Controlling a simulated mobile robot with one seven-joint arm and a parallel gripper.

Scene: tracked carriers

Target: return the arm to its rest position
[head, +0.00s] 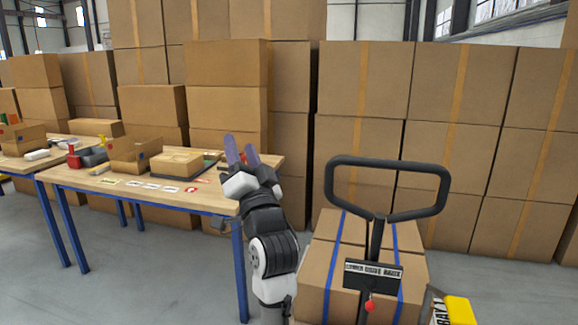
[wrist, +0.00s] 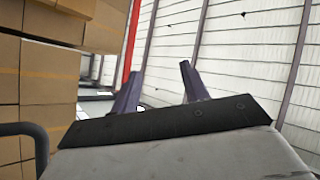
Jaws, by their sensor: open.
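My gripper (head: 240,150) is raised at the middle of the head view, with its two purple fingers pointing up and apart. It is open, and nothing shows between the fingers. In the head view it overlaps the right end of the packing table (head: 205,203). In the wrist view the gripper (wrist: 158,88) points at a white panelled wall with nothing close to the fingertips. My arm rises from the bottom of the head view, bent, between the table and a pallet truck.
The pallet truck's black handle (head: 388,162) stands just right of my arm, before strapped cartons (head: 330,262). The table holds an open carton (head: 134,152), a closed box (head: 176,163) and labels. Tall carton stacks (head: 455,90) fill the back. Grey floor (head: 150,275) is clear at front left.

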